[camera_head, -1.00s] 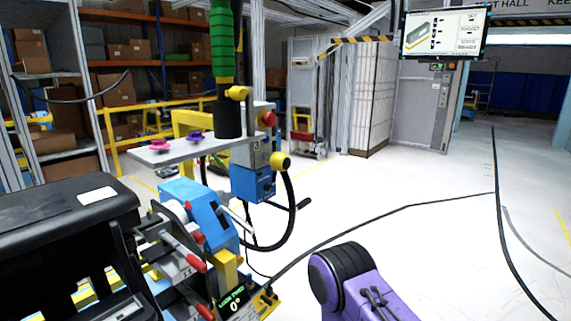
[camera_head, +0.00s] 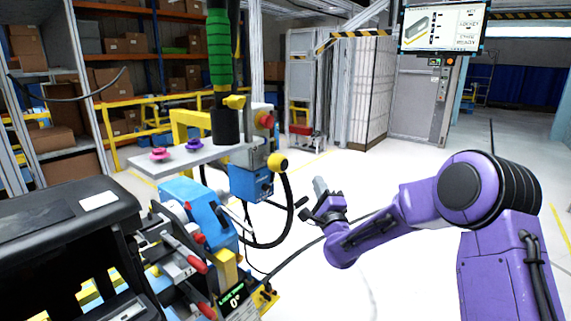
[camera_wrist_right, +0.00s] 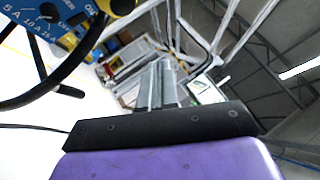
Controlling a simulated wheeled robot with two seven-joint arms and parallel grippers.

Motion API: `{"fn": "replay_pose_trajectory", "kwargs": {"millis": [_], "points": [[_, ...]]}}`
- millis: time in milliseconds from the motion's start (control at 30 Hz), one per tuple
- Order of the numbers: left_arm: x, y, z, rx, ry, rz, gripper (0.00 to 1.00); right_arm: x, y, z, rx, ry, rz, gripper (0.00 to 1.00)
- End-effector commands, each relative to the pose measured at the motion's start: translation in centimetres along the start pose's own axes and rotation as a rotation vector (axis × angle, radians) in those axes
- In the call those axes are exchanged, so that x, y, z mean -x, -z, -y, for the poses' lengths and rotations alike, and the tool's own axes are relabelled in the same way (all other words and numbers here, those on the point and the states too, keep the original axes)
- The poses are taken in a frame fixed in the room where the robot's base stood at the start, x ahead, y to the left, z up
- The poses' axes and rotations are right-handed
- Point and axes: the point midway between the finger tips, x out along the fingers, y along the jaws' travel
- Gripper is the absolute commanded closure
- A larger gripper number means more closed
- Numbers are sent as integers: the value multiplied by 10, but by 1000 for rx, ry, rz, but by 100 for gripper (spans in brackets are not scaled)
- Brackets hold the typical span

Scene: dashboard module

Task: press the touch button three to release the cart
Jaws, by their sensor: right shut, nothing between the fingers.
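My right gripper (camera_head: 320,187) is in the middle of the head view, to the right of the blue and grey control box. Its fingers point up and are shut and empty; they also show in the wrist view (camera_wrist_right: 160,86). A pink knob (camera_head: 159,154) and a purple knob (camera_head: 193,144) sit on a grey plate (camera_head: 225,153), left of the gripper and apart from it. A blue box (camera_head: 250,184) hangs below the plate's right end. A cart-like fixture (camera_head: 190,205) with red-tipped levers stands below. I cannot tell which part is touch button three. My left gripper is not in view.
A black hose (camera_head: 289,215) loops beside the blue box, near my right gripper. A small display (camera_head: 235,299) sits low on the fixture. A wall screen (camera_head: 441,27) hangs at the upper right. The white floor (camera_head: 400,265) is mostly open, with cables across it.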

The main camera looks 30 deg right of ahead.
Motion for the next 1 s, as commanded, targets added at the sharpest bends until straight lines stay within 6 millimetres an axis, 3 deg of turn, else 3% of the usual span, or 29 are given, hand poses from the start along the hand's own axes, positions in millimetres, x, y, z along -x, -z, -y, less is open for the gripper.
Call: {"fn": "replay_pose_trajectory", "kwargs": {"millis": [100, 467, 1000], "points": [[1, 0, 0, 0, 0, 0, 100, -7, 1, 16, -36, 38, 6, 100], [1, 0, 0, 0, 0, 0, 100, -9, 0, 16, -38, 40, 7, 100], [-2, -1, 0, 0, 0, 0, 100, -57, -37, -19, -38, 39, 7, 100]]}}
